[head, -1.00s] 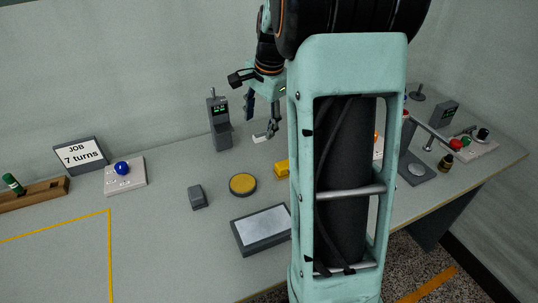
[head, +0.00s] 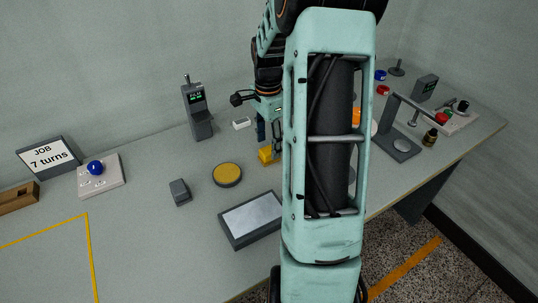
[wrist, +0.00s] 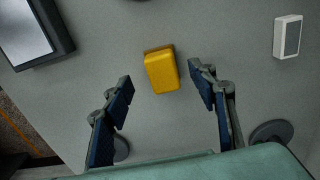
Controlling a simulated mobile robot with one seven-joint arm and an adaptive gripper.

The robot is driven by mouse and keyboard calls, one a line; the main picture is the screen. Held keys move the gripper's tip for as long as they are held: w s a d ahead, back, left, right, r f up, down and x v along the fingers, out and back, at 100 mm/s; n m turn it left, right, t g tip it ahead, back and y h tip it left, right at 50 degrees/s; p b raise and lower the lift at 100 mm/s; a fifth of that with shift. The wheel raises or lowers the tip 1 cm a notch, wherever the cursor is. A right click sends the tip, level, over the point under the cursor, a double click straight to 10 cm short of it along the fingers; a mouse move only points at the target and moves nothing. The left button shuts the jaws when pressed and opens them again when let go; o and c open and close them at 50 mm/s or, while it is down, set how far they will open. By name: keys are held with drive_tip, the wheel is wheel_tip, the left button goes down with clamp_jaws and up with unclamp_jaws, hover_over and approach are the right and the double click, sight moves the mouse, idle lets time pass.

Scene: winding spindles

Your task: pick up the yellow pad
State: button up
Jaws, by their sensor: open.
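The yellow pad (wrist: 162,71) is a small rounded block lying on the grey table. In the wrist view it sits just beyond and between the open fingertips of my gripper (wrist: 160,88), with a gap on both sides. In the head view the yellow pad (head: 266,155) shows just left of my arm, partly hidden by it. My gripper (head: 268,138) is above the pad there, and its far finger is hidden behind my arm. The gripper holds nothing.
A round yellow-topped disc (head: 227,174), a grey tray (head: 228,236) and a small grey block (head: 180,192) lie left of the pad. A small white box (head: 241,124) and a grey device with a display (head: 197,112) stand behind.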

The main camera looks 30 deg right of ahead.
sight(269, 149)
drive_tip(key=f, duration=0.4)
drive_tip(key=shift+w+d, duration=0.15)
drive_tip(key=shift+d, duration=0.1)
drive_tip(key=c, duration=1.2)
drive_tip(key=shift+c, duration=0.2)
drive_tip(key=shift+r, duration=0.15)
drive_tip(key=shift+r, duration=0.25)
wheel_tip(269, 149, up, 2)
drive_tip(key=shift+r, duration=0.15)
drive_tip(key=s+a+r, duration=0.4)
drive_tip(key=s+r, duration=0.6)
drive_tip(key=s, duration=0.3)
drive_tip(key=shift+s+a, duration=0.2)
